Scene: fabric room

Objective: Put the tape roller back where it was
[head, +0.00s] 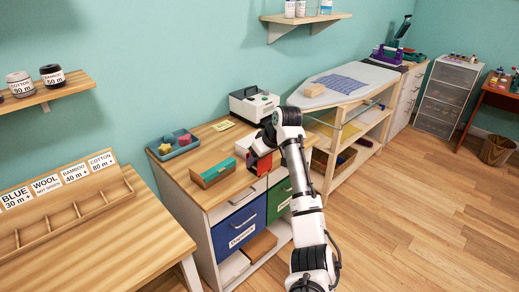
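My gripper (258,158) is over the front right part of the wooden cabinet top (205,150), in front of the white and black machine. A small red piece (263,164) shows right at my gripper's end. I cannot tell whether it is the tape roller, or whether the fingers are closed on it. No other thing in view can be clearly told as the tape roller. My wrist and arm hide part of the cabinet's right side and the objects behind.
A yellow note (223,125) lies between. An ironing board (345,82) is right. Bare wood remains at the cabinet's middle.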

